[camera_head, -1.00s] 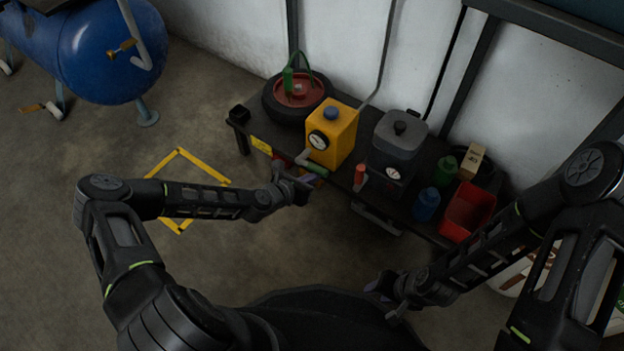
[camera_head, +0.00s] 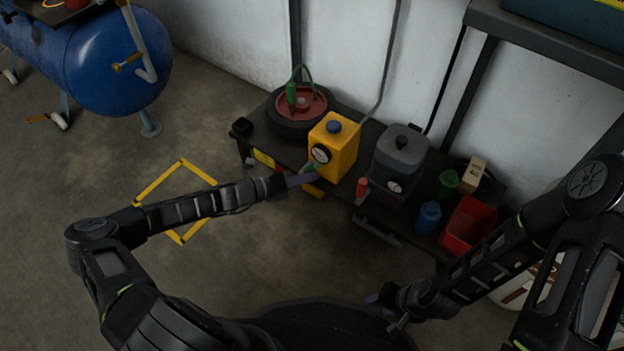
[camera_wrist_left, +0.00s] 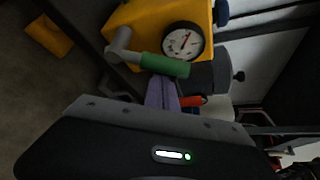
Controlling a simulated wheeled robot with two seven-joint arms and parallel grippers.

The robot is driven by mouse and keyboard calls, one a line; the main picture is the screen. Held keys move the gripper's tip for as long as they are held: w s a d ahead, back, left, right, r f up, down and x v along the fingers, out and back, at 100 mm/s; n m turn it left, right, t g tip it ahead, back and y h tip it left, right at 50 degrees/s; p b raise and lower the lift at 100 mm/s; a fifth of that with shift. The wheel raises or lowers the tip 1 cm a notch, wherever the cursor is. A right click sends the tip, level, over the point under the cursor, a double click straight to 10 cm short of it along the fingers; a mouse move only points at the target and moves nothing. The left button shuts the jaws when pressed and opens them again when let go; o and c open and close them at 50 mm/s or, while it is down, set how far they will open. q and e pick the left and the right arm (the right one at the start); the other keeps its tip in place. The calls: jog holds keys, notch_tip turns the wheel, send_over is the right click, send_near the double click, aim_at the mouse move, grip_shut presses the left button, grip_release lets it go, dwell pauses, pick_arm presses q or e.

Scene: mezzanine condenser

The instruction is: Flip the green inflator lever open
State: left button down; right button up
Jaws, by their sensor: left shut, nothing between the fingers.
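The yellow inflator (camera_head: 343,155) stands on a low dark bench, with a round gauge on its front. Its green lever (camera_head: 311,167) sits just below the gauge and is partly hidden by my gripper in the head view. In the left wrist view the green lever (camera_wrist_left: 165,65) runs out from a grey pivot (camera_wrist_left: 123,47), just below the gauge. My left gripper (camera_head: 305,178) is shut and empty. Its purple fingertips (camera_wrist_left: 162,92) are right at the green grip; I cannot tell whether they touch. My right gripper (camera_head: 382,298) is low near my base, away from the bench, its opening unclear.
A grey machine (camera_head: 398,160) with a red handle (camera_head: 361,188) stands right of the inflator. A tyre with a red hub (camera_head: 302,105) lies left. A blue bottle (camera_head: 428,216) and a red bin (camera_head: 468,224) are further right. A blue tank (camera_head: 110,65) stands far left.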

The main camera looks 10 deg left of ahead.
aim_at(308, 167)
pick_arm(q)
jog(key=a+n+h, duration=0.1)
jog(key=n, duration=0.1)
jog(key=w+a+r+n+h+b, duration=0.1)
jog(key=shift+a+r+n+t+h, duration=0.15)
jog(key=shift+a+n+t+h, duration=0.1)
jog(key=shift+n+t+h, duration=0.15)
jog(key=shift+a+r, duration=0.1)
jog(key=shift+a, duration=0.05)
jog(key=shift+w+a+r, duration=0.1)
jog(key=shift+w+a, duration=0.05)
jog(key=shift+a, duration=0.25)
